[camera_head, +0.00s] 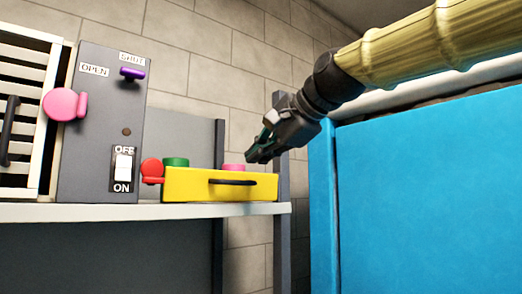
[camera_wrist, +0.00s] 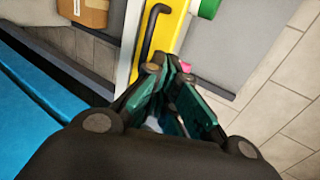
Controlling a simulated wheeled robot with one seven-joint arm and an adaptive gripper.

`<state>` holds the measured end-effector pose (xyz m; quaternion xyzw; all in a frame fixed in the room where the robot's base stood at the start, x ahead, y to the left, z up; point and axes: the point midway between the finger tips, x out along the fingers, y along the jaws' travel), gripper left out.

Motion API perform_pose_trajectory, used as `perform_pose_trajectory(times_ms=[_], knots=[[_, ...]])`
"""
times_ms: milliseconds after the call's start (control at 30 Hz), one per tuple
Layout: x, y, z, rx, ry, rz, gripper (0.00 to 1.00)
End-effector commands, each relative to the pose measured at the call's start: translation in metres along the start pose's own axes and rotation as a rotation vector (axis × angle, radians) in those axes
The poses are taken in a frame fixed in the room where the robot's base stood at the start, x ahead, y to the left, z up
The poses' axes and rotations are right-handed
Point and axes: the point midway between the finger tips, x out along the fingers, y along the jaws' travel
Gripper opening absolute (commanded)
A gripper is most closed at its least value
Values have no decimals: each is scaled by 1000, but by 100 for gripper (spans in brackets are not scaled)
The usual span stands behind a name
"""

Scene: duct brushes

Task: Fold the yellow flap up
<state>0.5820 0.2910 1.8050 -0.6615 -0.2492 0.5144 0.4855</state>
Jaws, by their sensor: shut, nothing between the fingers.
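The yellow flap (camera_head: 195,186) stands upright along the front edge of the shelf, with a black bar handle (camera_head: 232,182) on its face. Its yellow face also shows in the wrist view (camera_wrist: 169,42), with the black handle (camera_wrist: 150,28) beside it. My gripper (camera_head: 254,157) is shut and empty, above the right end of the flap in the head view. In the wrist view my fingertips (camera_wrist: 166,66) are close to the flap's end; I cannot tell whether they touch it. Behind the flap are a green knob (camera_head: 176,161) and a pink knob (camera_head: 233,167), both partly hidden.
A grey panel (camera_head: 92,150) with OPEN/SHUT and OFF/ON labels stands left on the shelf (camera_head: 100,212). A red knob (camera_head: 152,169) sits at the flap's left end. A blue panel (camera_head: 430,190) stands at the right. A cardboard box (camera_wrist: 84,12) shows in the wrist view.

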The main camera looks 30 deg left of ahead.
Motion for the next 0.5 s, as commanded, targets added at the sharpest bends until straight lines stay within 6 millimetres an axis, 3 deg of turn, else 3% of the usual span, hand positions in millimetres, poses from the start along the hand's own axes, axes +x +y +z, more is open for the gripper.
perform_pose_trajectory(times_ms=[300, 500], knots=[[51, -2, 1, 0, -3, 3, 0], [70, -1, 2, -2, -4, 2, 0]])
